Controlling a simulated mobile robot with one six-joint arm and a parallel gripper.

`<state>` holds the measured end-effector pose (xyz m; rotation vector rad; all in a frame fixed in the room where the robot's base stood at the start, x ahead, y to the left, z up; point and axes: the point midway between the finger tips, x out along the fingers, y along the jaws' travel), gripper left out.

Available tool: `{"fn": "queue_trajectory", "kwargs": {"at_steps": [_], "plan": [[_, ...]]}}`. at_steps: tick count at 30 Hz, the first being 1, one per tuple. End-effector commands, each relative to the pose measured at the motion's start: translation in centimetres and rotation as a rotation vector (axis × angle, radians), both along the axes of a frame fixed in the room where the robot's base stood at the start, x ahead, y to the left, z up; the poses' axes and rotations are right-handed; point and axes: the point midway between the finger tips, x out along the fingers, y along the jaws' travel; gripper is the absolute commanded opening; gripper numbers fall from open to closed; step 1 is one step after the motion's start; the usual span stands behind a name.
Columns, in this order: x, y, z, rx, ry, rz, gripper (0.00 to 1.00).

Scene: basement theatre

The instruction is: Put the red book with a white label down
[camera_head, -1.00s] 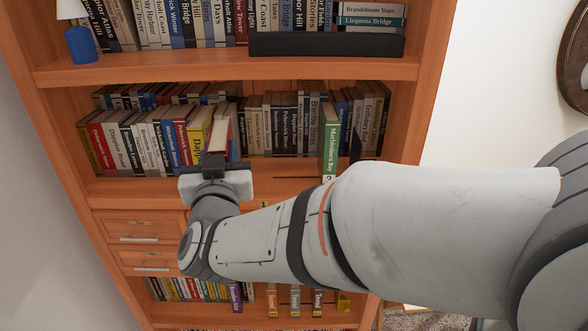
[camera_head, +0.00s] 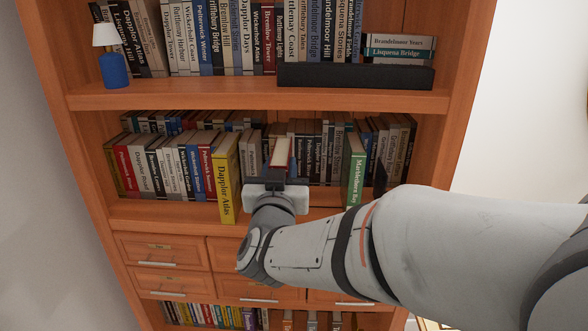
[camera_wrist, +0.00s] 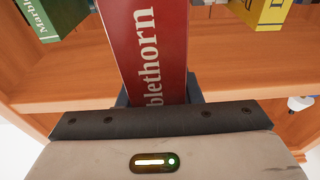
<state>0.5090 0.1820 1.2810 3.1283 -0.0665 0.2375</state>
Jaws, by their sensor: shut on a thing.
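My gripper (camera_head: 276,184) is shut on a red book (camera_head: 281,153). The book stands upright, with its pale page tops showing in the head view. In the wrist view the red spine (camera_wrist: 155,45) shows large white letters ending in "blethorn"; its other end and any separate label are hidden or out of frame. My gripper is in front of the middle shelf (camera_head: 170,212), between a yellow book (camera_head: 227,180) and a green book (camera_head: 356,172). I cannot tell whether the red book touches the shelf.
Bare shelf board (camera_wrist: 235,60) lies on both sides of the held book. A row of books (camera_head: 312,150) stands behind it. The upper shelf (camera_head: 200,98) runs above, and drawers (camera_head: 160,250) lie below. A dark bookend (camera_head: 380,180) stands right of the green book.

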Motion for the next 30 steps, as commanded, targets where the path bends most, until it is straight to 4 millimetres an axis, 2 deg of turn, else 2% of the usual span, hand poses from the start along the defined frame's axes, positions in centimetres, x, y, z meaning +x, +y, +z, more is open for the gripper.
{"fn": "queue_trajectory", "kwargs": {"at_steps": [1,9,15,23,30], "plan": [[1.5,-0.1,0.3,-0.002,0.001,-0.005,0.00],[8.5,-0.3,0.3,-0.002,0.000,-0.002,0.00],[12.5,-0.4,0.3,0.000,-0.001,0.000,0.00],[14.7,-0.4,0.3,0.000,-0.001,0.002,0.00],[14.7,-0.3,-2.9,-0.002,0.000,0.004,0.00]]}}
